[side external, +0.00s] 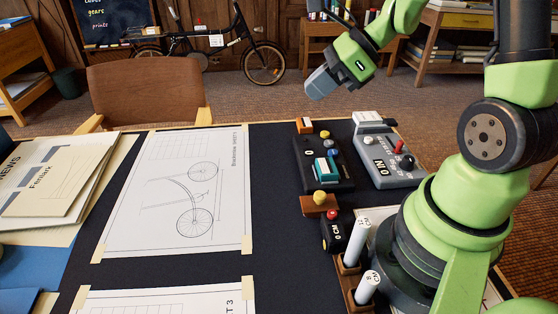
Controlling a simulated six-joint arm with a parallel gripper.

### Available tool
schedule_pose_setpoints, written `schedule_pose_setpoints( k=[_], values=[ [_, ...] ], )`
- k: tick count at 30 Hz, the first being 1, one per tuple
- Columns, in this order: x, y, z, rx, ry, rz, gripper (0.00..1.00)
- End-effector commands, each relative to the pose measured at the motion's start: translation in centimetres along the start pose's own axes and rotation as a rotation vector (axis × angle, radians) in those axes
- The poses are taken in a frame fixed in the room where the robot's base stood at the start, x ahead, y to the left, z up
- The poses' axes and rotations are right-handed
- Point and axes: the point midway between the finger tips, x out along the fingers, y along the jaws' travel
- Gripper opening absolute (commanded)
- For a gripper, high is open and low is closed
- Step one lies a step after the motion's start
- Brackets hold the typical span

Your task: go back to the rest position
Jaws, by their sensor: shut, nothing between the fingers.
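My gripper (322,84) is at the upper middle of the side external view, on the end of my green arm. It is shut and empty. It hangs in the air above the far edge of the table, pointing down and to the left, apart from everything on the table.
A dark box with a teal switch (326,167) and a grey control box (388,160) stand at the table's right side. White cylinders (357,240) stand upright in a wooden holder nearby. A taped bicycle drawing (150,200) lies flat at the middle left. A brown chair (150,92) stands behind the table.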

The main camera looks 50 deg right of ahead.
Motion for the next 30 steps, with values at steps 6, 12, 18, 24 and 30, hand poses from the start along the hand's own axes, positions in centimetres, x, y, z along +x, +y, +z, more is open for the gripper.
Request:
schedule_pose_setpoints(
  k=[6,12,18,24,30],
  values=[
    [-3.5,7.6,4.6,-0.838,0.091,0.101,0.0],
    [-7.2,12.6,5.2,-1.552,0.194,0.118,0.0],
    [-10.1,14.6,4.7,-2.046,0.3,0.07,0.0],
    [-11.1,15.0,4.4,-2.218,0.354,0.04,0.0],
    [-11.2,15.0,4.4,-2.223,0.357,0.04,0.0]
  ],
)
